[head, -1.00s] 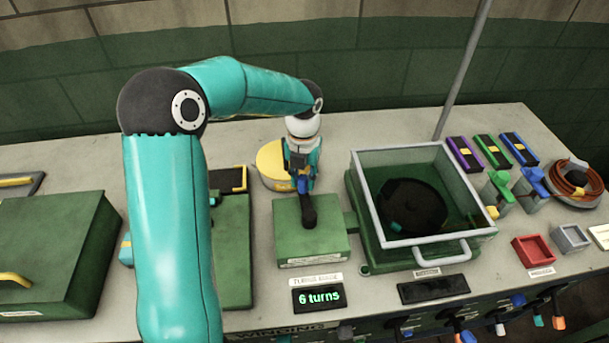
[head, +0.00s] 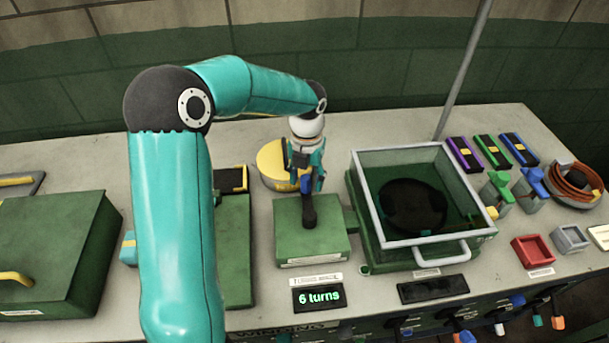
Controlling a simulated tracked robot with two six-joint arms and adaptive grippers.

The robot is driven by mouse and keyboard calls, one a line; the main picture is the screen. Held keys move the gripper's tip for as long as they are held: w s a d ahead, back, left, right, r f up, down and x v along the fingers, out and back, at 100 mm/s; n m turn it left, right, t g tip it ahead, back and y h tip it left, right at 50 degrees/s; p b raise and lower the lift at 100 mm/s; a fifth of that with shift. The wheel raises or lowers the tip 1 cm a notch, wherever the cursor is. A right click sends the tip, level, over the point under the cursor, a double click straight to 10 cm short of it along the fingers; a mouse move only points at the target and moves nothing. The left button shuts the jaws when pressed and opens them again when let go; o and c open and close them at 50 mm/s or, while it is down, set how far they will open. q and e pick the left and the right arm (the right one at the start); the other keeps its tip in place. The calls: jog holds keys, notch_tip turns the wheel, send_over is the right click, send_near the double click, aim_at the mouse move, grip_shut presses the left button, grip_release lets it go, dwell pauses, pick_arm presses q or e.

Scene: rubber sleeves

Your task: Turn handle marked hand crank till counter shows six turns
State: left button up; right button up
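The hand crank sits on a green box (head: 325,246) in the middle of the bench. The counter (head: 319,298) in front of the box reads "6 turns" in green. My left gripper (head: 307,180) points down at the handle, with its fingers around or against it. The fingers partly hide the handle, and whether they are closed on it cannot be made out. My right gripper is out of view.
A glass-walled green tank (head: 369,205) with a grey handle stands right of the crank. A yellow round thing (head: 270,166) is behind the gripper. A green box (head: 48,240) is at the left. Small red and grey trays and coloured blocks lie at the right.

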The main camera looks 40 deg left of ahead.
pick_arm(q)
notch_tip(320, 180, up, 12)
dwell(0.6)
jog(key=shift+s+f, duration=0.1)
jog(key=shift+f, duration=0.05)
dwell(2.7)
